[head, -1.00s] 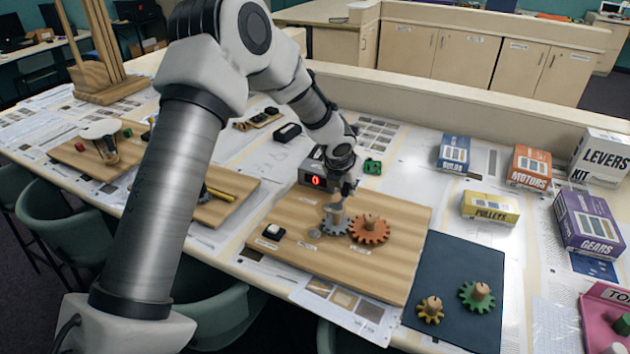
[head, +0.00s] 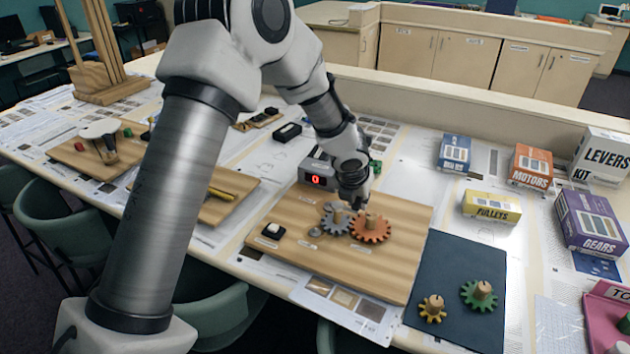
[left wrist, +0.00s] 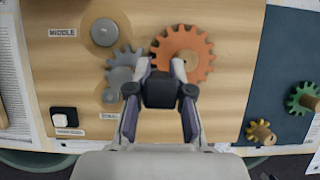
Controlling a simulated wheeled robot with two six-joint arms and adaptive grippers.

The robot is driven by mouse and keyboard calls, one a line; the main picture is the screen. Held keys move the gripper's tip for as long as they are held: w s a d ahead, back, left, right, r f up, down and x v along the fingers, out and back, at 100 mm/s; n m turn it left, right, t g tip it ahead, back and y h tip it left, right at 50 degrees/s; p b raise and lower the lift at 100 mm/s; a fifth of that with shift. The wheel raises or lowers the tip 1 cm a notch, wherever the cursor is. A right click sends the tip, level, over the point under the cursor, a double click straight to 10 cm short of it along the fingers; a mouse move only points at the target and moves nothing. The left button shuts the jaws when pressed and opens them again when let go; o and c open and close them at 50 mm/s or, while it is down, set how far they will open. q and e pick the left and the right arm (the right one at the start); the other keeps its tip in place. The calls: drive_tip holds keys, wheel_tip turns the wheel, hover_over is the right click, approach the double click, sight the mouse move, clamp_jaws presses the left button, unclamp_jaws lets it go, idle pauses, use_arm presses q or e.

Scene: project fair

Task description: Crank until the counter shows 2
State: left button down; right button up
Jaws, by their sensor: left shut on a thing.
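My left gripper (head: 354,202) reaches down over the gear board (head: 390,270), between a grey gear (head: 336,220) and an orange gear (head: 371,231). In the left wrist view, its fingertips (left wrist: 161,67) lie just right of the grey gear (left wrist: 122,69) and overlap the left part of the orange gear (left wrist: 197,48). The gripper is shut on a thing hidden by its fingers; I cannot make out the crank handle. A wooden peg (head: 372,220) stands on the orange gear. The red counter (head: 316,180) seems to show 0. My right gripper is not in view.
A white switch (head: 272,230) sits on the board's left part. A dark mat (head: 450,265) at right carries a yellow gear (head: 432,308) and a green gear (head: 479,295). Kit boxes, such as the purple gears box (head: 590,222), stand further right.

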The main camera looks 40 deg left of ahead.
use_arm(q)
drive_tip(key=shift+f, duration=0.1)
idle(0.6)
drive_tip(key=shift+s+f+b, duration=0.1)
drive_tip(key=shift+s+b, duration=0.15)
drive_tip(key=shift+b, duration=0.15)
drive_tip(key=shift+s+a+b, duration=0.45)
drive_tip(key=shift+s+b, duration=0.1)
drive_tip(key=shift+s, duration=0.3)
drive_tip(key=shift+s+a+b, duration=0.4)
drive_tip(key=shift+s+b, duration=0.1)
drive_tip(key=shift+s, duration=0.35)
drive_tip(key=shift+s+a+b, duration=0.45)
drive_tip(key=shift+s+b, duration=0.1)
drive_tip(key=shift+s, duration=0.3)
drive_tip(key=shift+a, duration=0.1)
